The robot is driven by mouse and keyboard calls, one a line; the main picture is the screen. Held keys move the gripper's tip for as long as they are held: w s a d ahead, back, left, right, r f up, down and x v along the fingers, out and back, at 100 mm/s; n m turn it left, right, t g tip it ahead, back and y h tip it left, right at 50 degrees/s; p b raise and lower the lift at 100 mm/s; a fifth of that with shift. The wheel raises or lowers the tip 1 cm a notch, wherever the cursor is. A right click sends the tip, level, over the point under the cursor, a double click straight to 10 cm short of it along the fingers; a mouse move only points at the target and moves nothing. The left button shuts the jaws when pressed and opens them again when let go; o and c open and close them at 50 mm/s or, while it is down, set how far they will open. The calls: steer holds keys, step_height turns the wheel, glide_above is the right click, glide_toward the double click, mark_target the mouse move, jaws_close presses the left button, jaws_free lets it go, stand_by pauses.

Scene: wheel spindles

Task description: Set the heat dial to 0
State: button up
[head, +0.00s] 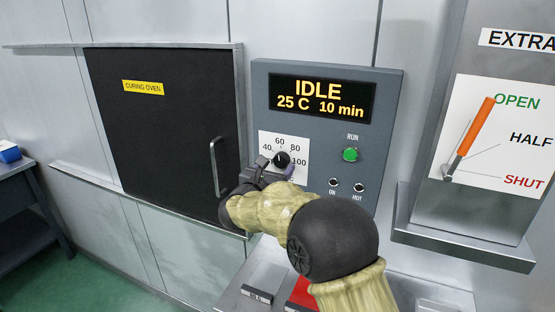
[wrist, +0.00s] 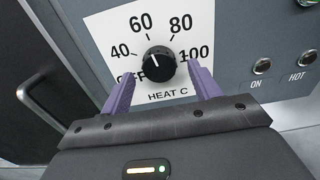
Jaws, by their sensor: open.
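The heat dial (wrist: 159,63) is a round black knob on a white plate marked HEAT C. The plate reads 40, 60, 80 and 100, plus a lower-left mark that looks like OFF, partly hidden by a finger. No 0 shows. The knob's white line points up and slightly left, near 60. In the head view the dial (head: 282,158) sits on the grey control panel (head: 384,90). My gripper (wrist: 163,80) is open, its purple fingers to the left and right below the knob, apparently not touching it. It also shows in the head view (head: 272,171), partly hidden by my arm.
The display (head: 321,98) reads IDLE, 25 C, 10 min. A green RUN button (head: 351,154) and ON and HOT lamps are right of the dial. The black oven door (head: 165,130) with its handle (head: 214,168) is at left. An orange lever (head: 474,127) is at right.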

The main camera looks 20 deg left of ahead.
steer(key=shift+w, duration=0.85)
steer(key=c, duration=1)
steer(key=shift+o, duration=0.2)
